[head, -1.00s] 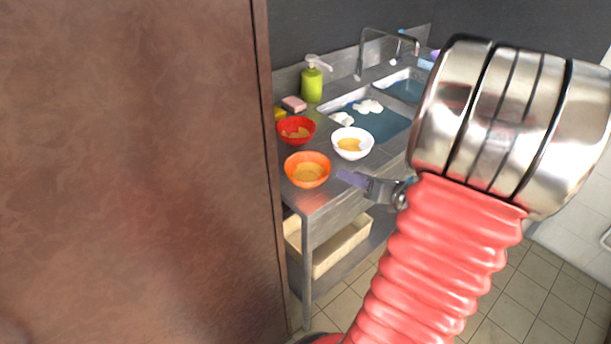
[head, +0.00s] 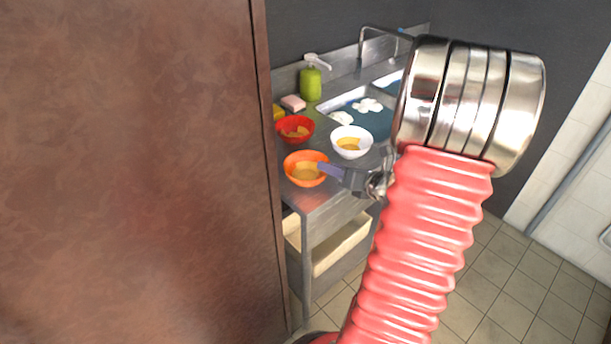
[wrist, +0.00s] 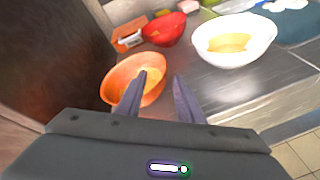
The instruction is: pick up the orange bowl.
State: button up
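The orange bowl (head: 303,172) stands upright near the front left corner of the steel counter, with yellowish-brown contents. It also shows in the wrist view (wrist: 117,78), where the left finger overlaps its right side. My gripper (wrist: 160,84) is open and empty, its two fingers apart. In the head view my gripper (head: 325,168) reaches the bowl's right edge from the right. I cannot tell whether a finger touches the bowl or is just above its rim.
A white bowl (head: 351,143) and a red bowl (head: 295,130) stand close behind the orange one. A green soap bottle (head: 310,84), a pink sponge (head: 293,103) and a sink (head: 376,122) are farther back. A brown panel (head: 135,170) closes off the left.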

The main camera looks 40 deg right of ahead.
aim_at(307, 172)
jog(key=shift+x, duration=2.75)
jog(key=shift+c, duration=0.7)
grip_shut()
